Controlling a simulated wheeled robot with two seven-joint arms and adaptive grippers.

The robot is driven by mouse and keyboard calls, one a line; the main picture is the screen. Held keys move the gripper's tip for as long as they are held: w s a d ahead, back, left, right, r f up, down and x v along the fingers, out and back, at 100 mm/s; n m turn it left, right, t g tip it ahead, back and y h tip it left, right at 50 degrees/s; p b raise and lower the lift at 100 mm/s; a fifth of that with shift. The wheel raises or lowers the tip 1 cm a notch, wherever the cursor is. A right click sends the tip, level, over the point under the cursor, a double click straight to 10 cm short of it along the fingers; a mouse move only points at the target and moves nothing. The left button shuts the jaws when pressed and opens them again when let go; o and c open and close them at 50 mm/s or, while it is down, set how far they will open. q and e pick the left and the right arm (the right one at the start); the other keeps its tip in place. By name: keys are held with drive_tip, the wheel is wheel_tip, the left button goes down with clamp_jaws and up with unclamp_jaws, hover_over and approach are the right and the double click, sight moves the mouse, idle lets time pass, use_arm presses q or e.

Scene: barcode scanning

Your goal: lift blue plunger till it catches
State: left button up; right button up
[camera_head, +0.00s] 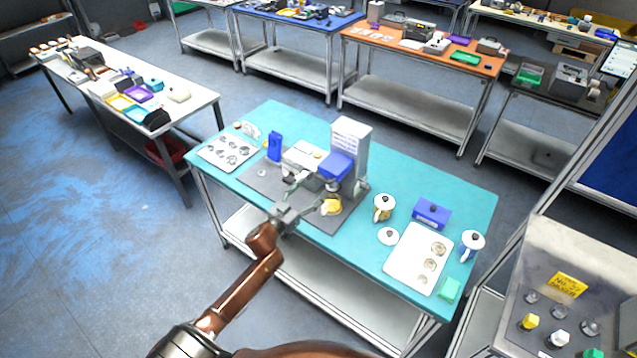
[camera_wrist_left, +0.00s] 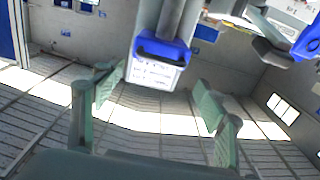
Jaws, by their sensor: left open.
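The machine (camera_head: 350,140) is a pale tower with a lettered face, standing on a grey mat (camera_head: 262,183). A blue block (camera_head: 338,166) on its front is probably the plunger. A yellow piece (camera_head: 331,207) sits below it. My left gripper (camera_head: 304,194) is in front of the machine, fingers apart, with nothing held. In the left wrist view, a blue part (camera_wrist_left: 162,49) with a white lettered box below it sits on a grey post, ahead of the open fingers (camera_wrist_left: 156,97) and apparently apart from them. My right gripper is not in view.
On the teal table (camera_head: 385,230), a blue upright piece (camera_head: 275,147) and a white tray (camera_head: 228,152) lie left. To the right are lidded pots (camera_head: 384,207), a blue box (camera_head: 431,213), another white tray (camera_head: 412,276) and a green block (camera_head: 449,289). Other benches stand behind.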

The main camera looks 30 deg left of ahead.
use_arm(q)
drive_tip(key=shift+s+a, duration=0.15)
drive_tip(key=shift+s, duration=2.2)
